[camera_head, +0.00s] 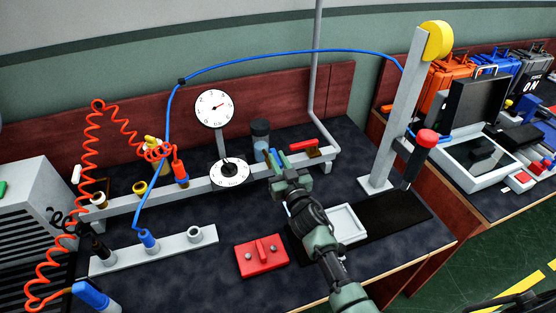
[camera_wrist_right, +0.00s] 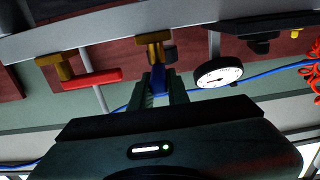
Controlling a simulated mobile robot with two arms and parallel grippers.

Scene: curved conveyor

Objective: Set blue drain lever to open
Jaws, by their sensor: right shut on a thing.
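The blue drain lever (camera_head: 277,156) is on the grey rail at the middle of the bench, partly hidden by my right gripper (camera_head: 286,176). In the right wrist view the blue lever (camera_wrist_right: 158,82) lies between the two fingers (camera_wrist_right: 158,96), which are shut on it. It runs from a brass valve body (camera_wrist_right: 153,45) toward my gripper, roughly in line with the fingers. My left gripper is not in view.
A red lever (camera_head: 302,145) on a brass valve is just right on the same rail. Two white dial gauges (camera_head: 213,108) (camera_head: 229,174) stand to the left. A grey post (camera_head: 394,110), a white tray (camera_head: 345,222) and a red block (camera_head: 262,256) are nearby.

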